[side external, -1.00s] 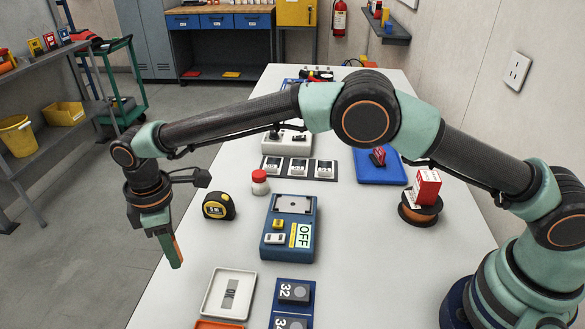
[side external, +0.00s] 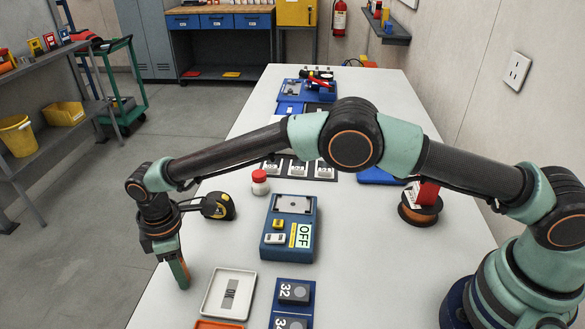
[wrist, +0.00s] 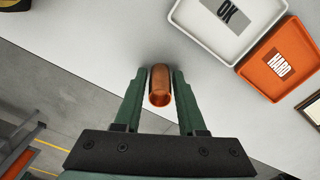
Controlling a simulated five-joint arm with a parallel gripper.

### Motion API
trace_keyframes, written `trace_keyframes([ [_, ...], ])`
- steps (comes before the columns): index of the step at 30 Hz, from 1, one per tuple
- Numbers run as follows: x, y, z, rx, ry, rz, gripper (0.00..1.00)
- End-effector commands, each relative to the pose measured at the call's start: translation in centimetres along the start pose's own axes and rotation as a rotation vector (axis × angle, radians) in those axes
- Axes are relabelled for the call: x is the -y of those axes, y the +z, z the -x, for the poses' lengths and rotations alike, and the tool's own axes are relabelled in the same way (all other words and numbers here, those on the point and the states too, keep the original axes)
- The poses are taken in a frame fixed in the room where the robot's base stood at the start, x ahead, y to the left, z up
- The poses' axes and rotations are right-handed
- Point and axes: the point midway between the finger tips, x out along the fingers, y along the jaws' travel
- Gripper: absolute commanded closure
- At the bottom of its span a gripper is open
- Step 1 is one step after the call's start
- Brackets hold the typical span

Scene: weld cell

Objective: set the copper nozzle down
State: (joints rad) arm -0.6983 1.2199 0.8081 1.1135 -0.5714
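The copper nozzle (wrist: 159,88) is a small orange-brown tube with its open end toward the wrist camera. It sits between the two green fingers of my gripper (wrist: 159,74), close against both, and the gripper looks shut on it. In the side view, my gripper (side external: 183,284) points down at the left edge of the white table (side external: 370,285), left of the white tray, with a strip of copper colour at its fingers. The frames do not show clearly whether the nozzle's lower end touches the table.
The white tray marked OK (side external: 209,303) is right of my gripper, with an orange tray marked HARD (wrist: 297,90) beside it. The floor (wrist: 75,105) lies beyond the table edge.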

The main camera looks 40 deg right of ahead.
Motion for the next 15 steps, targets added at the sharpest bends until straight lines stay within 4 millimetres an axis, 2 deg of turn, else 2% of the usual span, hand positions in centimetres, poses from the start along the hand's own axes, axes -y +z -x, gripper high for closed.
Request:
trace_keyframes([
  [11, 0.0, 0.0, 0.2, -0.001, 0.001, 0.0, 0.4],
  [15, -0.1, -0.1, 1.4, -0.003, 0.002, 0.0, 0.4],
])
